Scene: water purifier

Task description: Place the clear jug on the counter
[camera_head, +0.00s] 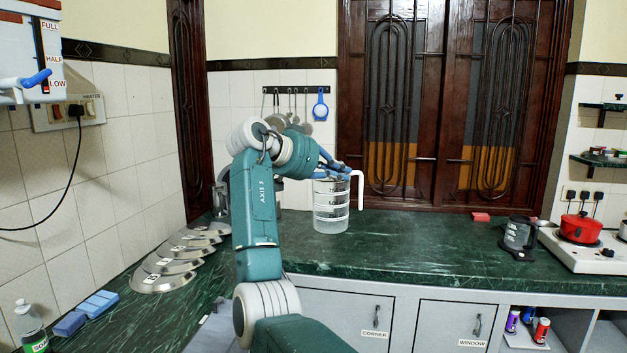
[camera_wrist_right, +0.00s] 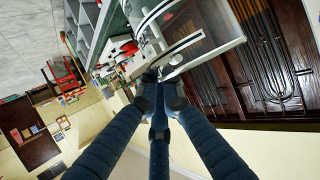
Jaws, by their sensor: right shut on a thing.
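The clear jug (camera_head: 331,212) has pale bands around its side and a white handle (camera_head: 358,188) on its right. It is upright over the green counter (camera_head: 420,246), near the back. I cannot tell whether its base touches the counter. My right gripper (camera_head: 338,172) is shut on the jug at its rim; the blue fingers partly cover the top. In the right wrist view the fingers (camera_wrist_right: 162,78) meet at the jug (camera_wrist_right: 205,40). My left gripper is not in view.
Several metal lids (camera_head: 165,275) lie on the left counter, with blue blocks (camera_head: 85,313) and a bottle (camera_head: 30,325) nearer. A dark-handled jug (camera_head: 517,235) and a red pot (camera_head: 580,229) on a stove stand at the right.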

